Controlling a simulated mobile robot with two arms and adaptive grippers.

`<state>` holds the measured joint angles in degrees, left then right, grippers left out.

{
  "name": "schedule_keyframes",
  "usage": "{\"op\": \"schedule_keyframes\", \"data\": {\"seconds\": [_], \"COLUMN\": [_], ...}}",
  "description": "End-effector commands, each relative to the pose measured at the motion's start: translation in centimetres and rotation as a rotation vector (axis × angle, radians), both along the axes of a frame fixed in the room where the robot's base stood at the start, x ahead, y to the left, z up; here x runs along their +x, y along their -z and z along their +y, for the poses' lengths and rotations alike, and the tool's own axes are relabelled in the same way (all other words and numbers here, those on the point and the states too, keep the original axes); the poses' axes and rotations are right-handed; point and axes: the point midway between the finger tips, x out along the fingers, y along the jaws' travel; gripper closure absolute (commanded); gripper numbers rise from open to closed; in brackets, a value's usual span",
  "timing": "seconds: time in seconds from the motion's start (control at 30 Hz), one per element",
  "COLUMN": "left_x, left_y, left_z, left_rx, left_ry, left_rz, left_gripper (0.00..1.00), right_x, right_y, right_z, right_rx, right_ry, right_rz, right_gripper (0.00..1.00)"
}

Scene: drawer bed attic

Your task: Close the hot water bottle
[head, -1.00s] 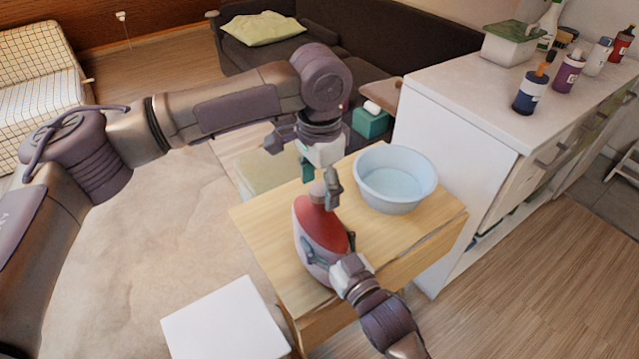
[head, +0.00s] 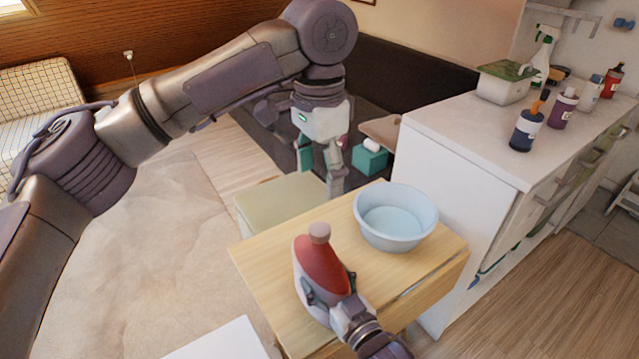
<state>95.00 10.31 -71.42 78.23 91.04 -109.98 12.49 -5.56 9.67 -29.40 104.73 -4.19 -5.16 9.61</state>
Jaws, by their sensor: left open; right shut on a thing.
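The hot water bottle (head: 321,264) is red on its face with a pale rim. It stands at the near left part of the small wooden table, and a pinkish-brown cap (head: 319,233) sits on its neck. Whether the cap is screwed tight cannot be told. My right gripper (head: 328,294) is shut on the lower body of the bottle from the near side. My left gripper (head: 322,190) is open and empty, raised above and beyond the bottle, fingers pointing down, apart from the cap.
A light blue basin (head: 396,216) stands on the wooden table (head: 262,258) right of the bottle. A white cabinet (head: 455,185) with several bottles on top rises at the right. A beige stool (head: 281,204) is behind the table; a white surface (head: 225,342) is in front.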

Motion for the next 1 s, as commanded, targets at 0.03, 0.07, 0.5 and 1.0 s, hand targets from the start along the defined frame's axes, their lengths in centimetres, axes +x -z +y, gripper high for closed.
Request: {"op": "schedule_keyframes", "data": {"seconds": [0.03,0.07,0.5,1.0], "left_x": [0.0,0.0,0.0,0.0], "left_y": [-0.1,-0.1,0.0,0.0], "left_z": [0.0,0.0,0.0,0.0], "left_rx": [0.000,0.000,-0.001,-0.001], "left_ry": [0.000,0.000,0.000,-0.001], "left_rz": [0.000,0.000,-0.001,-0.001], "left_gripper": [0.29,0.29,0.29,0.29], "right_x": [0.0,0.0,0.0,-3.4], "right_y": [0.0,0.0,0.0,0.1], "right_z": [0.0,0.0,0.0,-1.9], "right_rx": [-0.001,0.000,-0.001,-0.002], "right_ry": [0.000,0.000,0.000,-0.001], "right_rz": [0.000,-0.001,0.000,0.003], "right_gripper": [1.00,1.00,0.00,0.00]}}
